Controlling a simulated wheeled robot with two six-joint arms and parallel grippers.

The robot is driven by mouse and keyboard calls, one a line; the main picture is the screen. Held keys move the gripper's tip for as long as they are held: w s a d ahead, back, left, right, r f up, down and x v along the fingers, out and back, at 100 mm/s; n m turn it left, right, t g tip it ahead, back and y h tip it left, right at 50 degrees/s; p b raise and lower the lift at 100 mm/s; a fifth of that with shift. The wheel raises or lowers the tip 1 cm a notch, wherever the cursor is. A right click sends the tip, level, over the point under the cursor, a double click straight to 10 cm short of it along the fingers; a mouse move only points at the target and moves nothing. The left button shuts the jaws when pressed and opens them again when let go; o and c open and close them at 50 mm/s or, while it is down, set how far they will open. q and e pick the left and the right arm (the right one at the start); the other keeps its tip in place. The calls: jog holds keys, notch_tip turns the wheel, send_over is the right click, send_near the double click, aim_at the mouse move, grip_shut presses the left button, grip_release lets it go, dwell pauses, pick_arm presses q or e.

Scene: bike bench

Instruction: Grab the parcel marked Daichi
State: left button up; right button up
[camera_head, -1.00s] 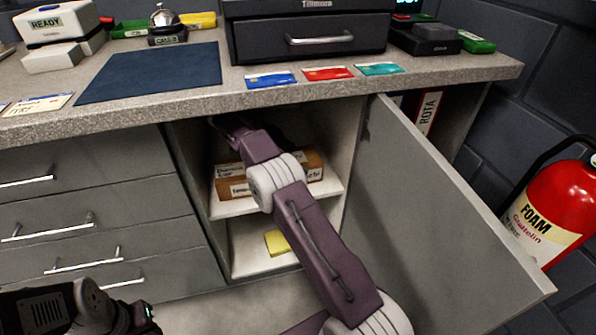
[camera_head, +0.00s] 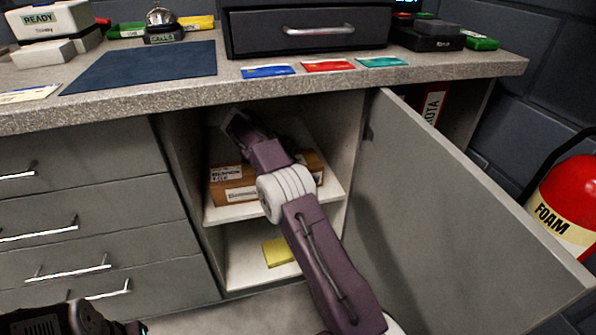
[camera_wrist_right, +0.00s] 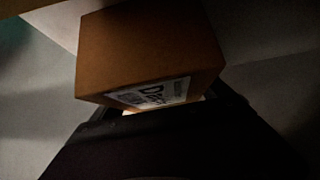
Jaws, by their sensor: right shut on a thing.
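In the right wrist view a brown parcel (camera_wrist_right: 150,50) sits between my right gripper's fingers (camera_wrist_right: 165,108). Its white label (camera_wrist_right: 155,94) starts with "D"; the rest is dark and cut off. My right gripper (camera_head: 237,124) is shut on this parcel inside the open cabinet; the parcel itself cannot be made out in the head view. Other brown parcels (camera_head: 232,188) with white labels lie on the upper shelf, partly behind my right arm. My left gripper (camera_head: 135,328) barely shows at the bottom left, and its fingers cannot be made out.
The cabinet door (camera_head: 440,215) stands open on the right. The upper shelf (camera_head: 225,213) lies below my right wrist, with a yellow item (camera_head: 278,252) lower down. The countertop (camera_head: 180,95) overhangs the cabinet. A red fire extinguisher (camera_head: 568,200) stands at far right.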

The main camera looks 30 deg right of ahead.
aim_at(309, 166)
jog(key=shift+r+p, duration=0.5)
jog(key=shift+p, duration=0.05)
notch_tip(309, 166, up, 3)
jog(key=p, duration=0.2)
jog(key=shift+p, duration=0.35)
jog(key=s+b, duration=0.2)
jog(key=s+f+b, duration=0.1)
jog(key=shift+a, duration=0.35)
jog(key=s+a+p, duration=0.1)
jog(key=s+a, duration=0.2)
jog(key=s, duration=1.1)
jog(key=shift+s+a+r+p, duration=0.2)
jog(key=shift+r+p, duration=0.05)
jog(key=shift+p, duration=0.15)
